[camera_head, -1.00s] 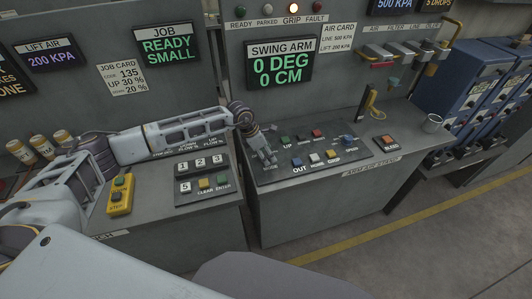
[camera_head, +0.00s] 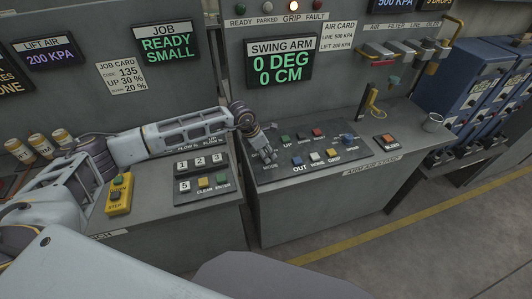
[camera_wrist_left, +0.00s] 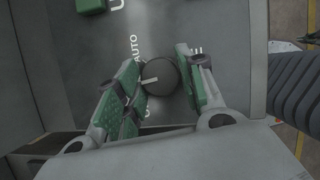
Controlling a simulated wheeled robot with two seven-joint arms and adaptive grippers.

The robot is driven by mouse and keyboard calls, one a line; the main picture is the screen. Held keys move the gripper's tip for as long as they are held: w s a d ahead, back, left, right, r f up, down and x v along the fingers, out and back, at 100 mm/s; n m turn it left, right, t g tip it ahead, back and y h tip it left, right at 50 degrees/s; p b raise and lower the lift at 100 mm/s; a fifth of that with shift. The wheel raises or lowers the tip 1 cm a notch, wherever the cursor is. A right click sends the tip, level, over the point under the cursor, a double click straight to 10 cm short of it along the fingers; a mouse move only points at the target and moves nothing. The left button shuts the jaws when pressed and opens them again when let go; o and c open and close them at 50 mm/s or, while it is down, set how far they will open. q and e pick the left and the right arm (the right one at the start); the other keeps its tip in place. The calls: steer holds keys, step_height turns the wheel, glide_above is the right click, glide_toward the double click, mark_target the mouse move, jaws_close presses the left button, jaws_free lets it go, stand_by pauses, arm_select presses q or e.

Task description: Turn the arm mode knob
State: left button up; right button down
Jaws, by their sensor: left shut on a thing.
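The arm mode knob (camera_wrist_left: 160,75) is a dark round knob on the swing arm panel, seen in the left wrist view. Its white mark points left in that view, below the AUTO label (camera_wrist_left: 134,46). My left gripper (camera_wrist_left: 159,62) is shut on the knob, one green-padded finger on each side. In the head view my left gripper (camera_head: 266,152) reaches down onto the left end of the button panel (camera_head: 318,165), and the knob is hidden behind the fingers. My right gripper is not in view.
Several coloured buttons sit right of the gripper, including a blue OUT button (camera_head: 297,162). A keypad (camera_head: 207,179) and yellow push box (camera_head: 119,195) lie to the left. The screen (camera_head: 278,62) reads 0 DEG, 0 CM.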

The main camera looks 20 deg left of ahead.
arm_select(q)
steer(key=shift+n+t+y+b, duration=0.45)
steer(key=shift+n+b, duration=0.7)
steer(key=shift+n, duration=0.55)
steer(key=n+y+b, duration=0.1)
steer(key=n+b, duration=0.1)
steer(key=shift+d+n+t, duration=0.1)
steer(key=shift+n+t, duration=0.15)
steer(key=shift+n, duration=0.05)
steer(key=shift+n+b, duration=0.3)
steer(key=shift+b, duration=0.15)
steer(key=shift+n, duration=0.3)
steer(key=shift+y+b, duration=0.25)
steer(key=shift+b, duration=0.1)
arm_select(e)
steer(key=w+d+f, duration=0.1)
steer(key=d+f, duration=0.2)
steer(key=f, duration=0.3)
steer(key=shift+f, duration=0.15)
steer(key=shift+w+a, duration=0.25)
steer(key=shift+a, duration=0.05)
